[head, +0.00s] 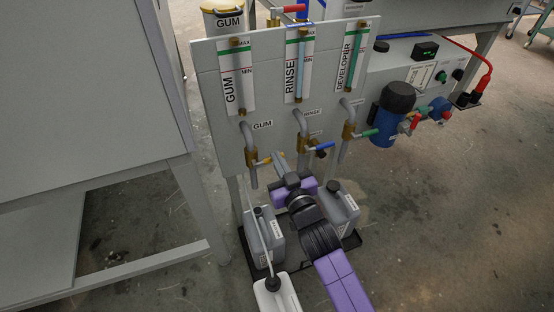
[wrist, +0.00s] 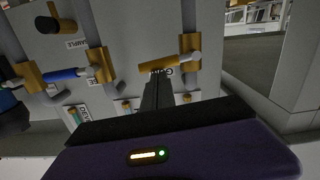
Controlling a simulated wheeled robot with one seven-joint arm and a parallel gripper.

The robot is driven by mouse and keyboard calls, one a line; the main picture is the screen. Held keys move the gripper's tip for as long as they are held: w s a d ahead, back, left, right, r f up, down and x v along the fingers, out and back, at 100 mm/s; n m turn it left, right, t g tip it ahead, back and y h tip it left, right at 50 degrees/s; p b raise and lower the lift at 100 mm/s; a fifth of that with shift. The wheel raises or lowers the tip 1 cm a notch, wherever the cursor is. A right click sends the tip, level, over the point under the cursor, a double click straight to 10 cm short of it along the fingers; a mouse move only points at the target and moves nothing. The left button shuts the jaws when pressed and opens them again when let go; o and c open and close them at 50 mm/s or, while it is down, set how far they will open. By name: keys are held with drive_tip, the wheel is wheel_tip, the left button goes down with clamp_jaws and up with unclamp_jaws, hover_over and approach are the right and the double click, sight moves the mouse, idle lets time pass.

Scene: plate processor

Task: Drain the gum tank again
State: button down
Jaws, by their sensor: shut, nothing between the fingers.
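The grey panel (head: 212,120) carries three level gauges: gum (head: 237,75), rinse (head: 299,65) and developer (head: 352,58). The gum gauge's tube looks pale, and I cannot read its level. Below it is the brass gum valve (head: 251,158) with a short yellow handle (head: 265,161) pointing right. In the wrist view the brass gum valve (wrist: 175,73) lies just beyond the fingertips, over the upside-down gum label. My gripper (head: 279,158) is shut and empty close to the yellow handle; it also shows in the wrist view (wrist: 156,78). I cannot tell whether it touches the handle.
The blue rinse handle (head: 326,146) and green developer handle (head: 368,133) are right of my gripper. Grey canisters (head: 267,240) stand in a black tray (head: 350,242) below. A white bottle (head: 272,297) is in front.

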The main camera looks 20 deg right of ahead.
drive_tip(key=shift+d+f+m, duration=0.1)
drive_tip(key=shift+f+m, duration=0.2)
drive_tip(key=shift+m, duration=0.2)
drive_tip(key=shift+f, duration=0.1)
idle(0.3)
